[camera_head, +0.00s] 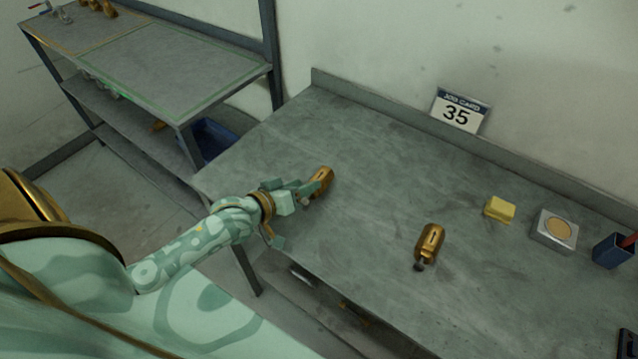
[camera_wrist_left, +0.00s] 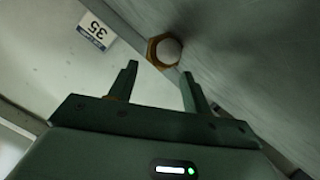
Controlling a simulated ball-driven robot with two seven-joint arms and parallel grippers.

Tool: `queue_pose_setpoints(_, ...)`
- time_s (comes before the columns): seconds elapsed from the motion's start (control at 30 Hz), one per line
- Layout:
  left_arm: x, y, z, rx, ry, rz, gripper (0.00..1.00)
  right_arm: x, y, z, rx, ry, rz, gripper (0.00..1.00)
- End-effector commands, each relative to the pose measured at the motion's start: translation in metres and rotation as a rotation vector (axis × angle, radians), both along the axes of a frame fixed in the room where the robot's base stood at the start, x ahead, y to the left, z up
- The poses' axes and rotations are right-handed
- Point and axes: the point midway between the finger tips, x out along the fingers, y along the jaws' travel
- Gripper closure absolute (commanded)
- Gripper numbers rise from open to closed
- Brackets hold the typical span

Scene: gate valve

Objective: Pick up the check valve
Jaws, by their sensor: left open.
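Two brass valve bodies lie on the grey workbench, and I cannot tell for sure which is the check valve. One brass valve (camera_head: 322,178) is at the left, beside my left gripper (camera_head: 302,193), which partly hides it. The other brass valve (camera_head: 430,241) lies nearer the front, with a dark end toward me. In the left wrist view, a brass hex end with a pale round face (camera_wrist_left: 165,50) shows just beyond my open left fingers (camera_wrist_left: 160,70). Nothing shows between those fingers. My right gripper is out of view.
On the workbench (camera_head: 370,140) are a yellow block (camera_head: 499,209), a metal box with a round tan top (camera_head: 554,231) and a blue cup (camera_head: 614,250). A card marked 35 (camera_head: 460,111) stands at the back edge. A shelf unit (camera_head: 170,70) stands at left.

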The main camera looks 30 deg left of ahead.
Motion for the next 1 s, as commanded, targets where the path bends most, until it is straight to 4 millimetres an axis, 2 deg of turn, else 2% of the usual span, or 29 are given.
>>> queue_pose_setpoints(0.1,0.018,-0.004,-0.010,-0.001,0.000,0.000,0.51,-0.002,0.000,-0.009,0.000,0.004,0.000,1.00)
queue_pose_setpoints(0.2,0.027,-0.006,-0.012,0.001,0.000,0.000,0.51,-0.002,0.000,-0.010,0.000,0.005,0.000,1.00)
queue_pose_setpoints(0.43,0.028,-0.006,-0.011,0.002,0.000,-0.001,0.51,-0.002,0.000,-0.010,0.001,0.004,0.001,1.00)
queue_pose_setpoints(0.47,0.028,-0.006,-0.011,0.001,0.001,-0.001,0.56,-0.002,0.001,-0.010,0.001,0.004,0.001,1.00)
queue_pose_setpoints(0.6,0.028,-0.006,-0.011,0.001,0.001,-0.001,0.95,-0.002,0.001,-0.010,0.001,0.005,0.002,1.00)
queue_pose_setpoints(0.63,0.028,-0.006,-0.011,0.001,0.001,-0.001,1.00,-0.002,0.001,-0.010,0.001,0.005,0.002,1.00)
queue_pose_setpoints(0.87,0.028,-0.006,-0.009,0.001,-0.002,0.000,1.00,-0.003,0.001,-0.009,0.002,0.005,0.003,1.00)
queue_pose_setpoints(1.0,0.028,-0.006,-0.001,0.000,-0.004,0.000,1.00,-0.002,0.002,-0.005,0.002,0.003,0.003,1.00)
